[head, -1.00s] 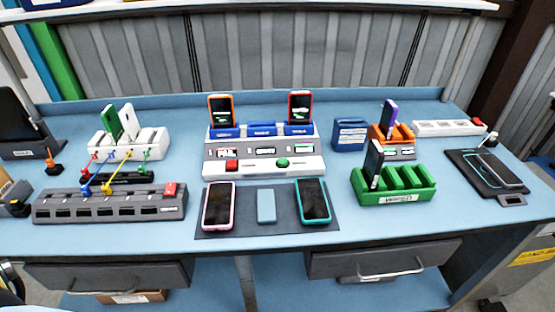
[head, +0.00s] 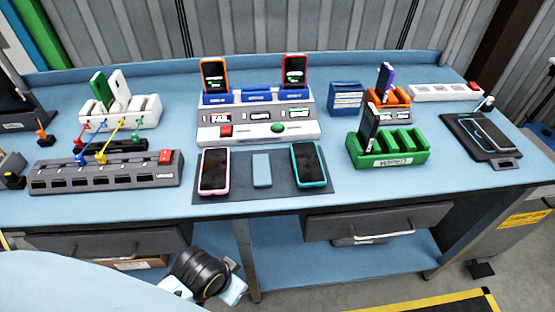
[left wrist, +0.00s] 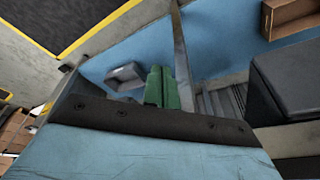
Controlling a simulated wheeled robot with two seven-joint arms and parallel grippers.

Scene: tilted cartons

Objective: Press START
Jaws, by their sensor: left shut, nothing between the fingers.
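The grey-and-white test station (head: 245,137) stands at the middle back of the bench. My left gripper (left wrist: 162,88) shows in the left wrist view as two green fingers together, empty, low by the bench and away from the station. In the head view only parts of my left arm show, below the bench edge. My right gripper is not in view.
A dark mat (head: 240,188) before the station holds a pink-framed phone (head: 214,170), a teal-framed phone (head: 308,164) and a blue-grey slab (head: 262,170). A grey power strip (head: 105,175) is left, a green rack (head: 387,150) right. Drawers hang beneath the bench top.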

